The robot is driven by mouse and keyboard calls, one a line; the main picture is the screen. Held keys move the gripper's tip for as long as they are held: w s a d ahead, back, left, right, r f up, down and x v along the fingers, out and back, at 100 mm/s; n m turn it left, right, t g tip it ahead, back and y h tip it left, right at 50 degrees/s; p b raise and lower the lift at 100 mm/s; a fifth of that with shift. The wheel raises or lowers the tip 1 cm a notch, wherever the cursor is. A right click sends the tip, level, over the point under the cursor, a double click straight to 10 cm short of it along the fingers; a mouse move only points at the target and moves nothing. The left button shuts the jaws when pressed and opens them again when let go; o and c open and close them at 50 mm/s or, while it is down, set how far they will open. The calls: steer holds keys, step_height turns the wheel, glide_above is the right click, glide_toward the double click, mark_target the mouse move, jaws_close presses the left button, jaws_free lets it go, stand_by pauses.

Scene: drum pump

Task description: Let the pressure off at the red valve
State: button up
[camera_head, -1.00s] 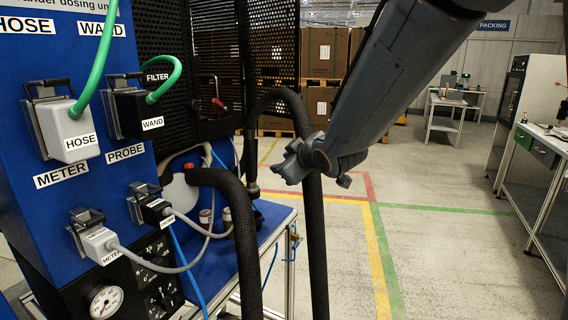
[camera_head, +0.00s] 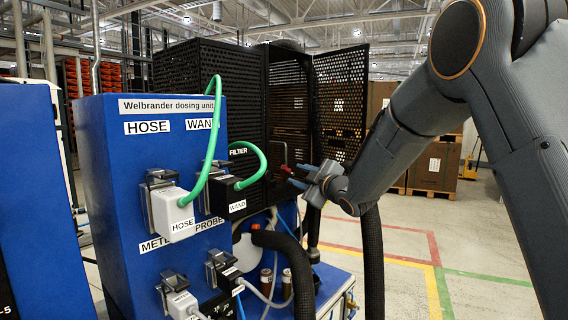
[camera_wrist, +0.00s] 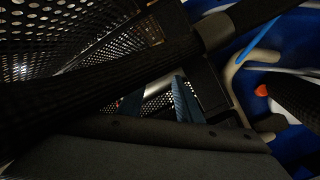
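A small red handle (camera_head: 285,168), which looks like the red valve, shows at the mesh cabinet's front in the head view. My gripper (camera_head: 293,176) is just to its right, its bluish fingertips pointing left toward it. I cannot tell whether they touch.
The blue dosing unit (camera_head: 108,190) with green hoses (camera_head: 212,130) stands left of my gripper. Thick black hoses (camera_head: 372,255) hang below my arm. A red-orange cap (camera_head: 255,227) sits on a white container. Open floor lies to the right.

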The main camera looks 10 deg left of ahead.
mark_target(285, 168)
steer(key=shift+w+a+r+n+y+p, duration=0.15)
steer(key=shift+w+a+r, duration=0.1)
steer(key=shift+w+a, duration=0.25)
steer(key=shift+w+a+r+n+y+p, duration=0.15)
steer(key=shift+w+a+r, duration=0.15)
steer(key=shift+a, duration=0.25)
steer(key=shift+p+x, duration=1.1)
steer(key=shift+x, duration=2.25)
steer(key=shift+f, duration=0.1)
jaws_close()
